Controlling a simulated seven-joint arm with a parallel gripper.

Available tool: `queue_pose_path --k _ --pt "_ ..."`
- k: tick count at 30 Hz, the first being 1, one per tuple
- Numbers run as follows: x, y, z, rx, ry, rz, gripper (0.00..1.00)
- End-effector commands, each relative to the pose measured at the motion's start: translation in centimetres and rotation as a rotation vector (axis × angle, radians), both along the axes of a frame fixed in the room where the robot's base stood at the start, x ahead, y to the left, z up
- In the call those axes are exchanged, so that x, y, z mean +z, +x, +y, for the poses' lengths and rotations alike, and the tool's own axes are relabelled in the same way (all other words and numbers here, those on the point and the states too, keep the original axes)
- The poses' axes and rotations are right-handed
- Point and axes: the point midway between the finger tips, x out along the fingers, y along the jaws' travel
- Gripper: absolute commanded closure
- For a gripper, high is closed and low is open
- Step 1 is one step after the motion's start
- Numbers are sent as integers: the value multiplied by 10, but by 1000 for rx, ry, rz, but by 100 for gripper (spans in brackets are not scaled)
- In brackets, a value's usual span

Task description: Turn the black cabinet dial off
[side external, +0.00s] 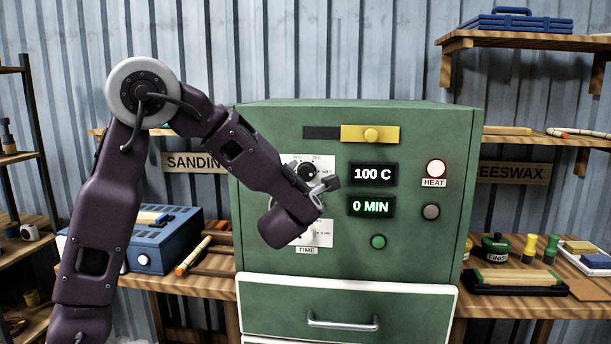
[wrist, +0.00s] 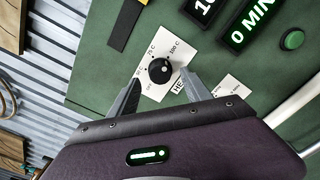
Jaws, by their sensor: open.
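The black dial (side external: 307,171) sits on a white plate with temperature marks on the green cabinet (side external: 400,235). In the wrist view the black dial (wrist: 160,71) lies between my finger tips, and part of the word HEAT shows below it. My gripper (side external: 313,178) is open in front of the panel, one finger on each side of the dial. In the wrist view my gripper (wrist: 163,78) shows a gap between fingers and dial; I cannot tell whether either touches. The temperature display (side external: 373,174) reads 100 C, and the HEAT lamp (side external: 436,169) glows pale red.
The TIME dial (side external: 308,232) below is partly hidden by my gripper. A time display (side external: 371,206) reads 0 MIN, with a green button (side external: 378,242) under it. A yellow slider (side external: 370,135) is above. A drawer handle (side external: 343,321) juts out below.

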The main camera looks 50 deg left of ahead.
Motion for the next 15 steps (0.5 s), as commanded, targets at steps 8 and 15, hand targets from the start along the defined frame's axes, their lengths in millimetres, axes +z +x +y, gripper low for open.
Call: queue_pose_path --k 8,15 --pt "0 27 28 1 -2 0 43" --pt "0 28 29 1 -4 -2 43"
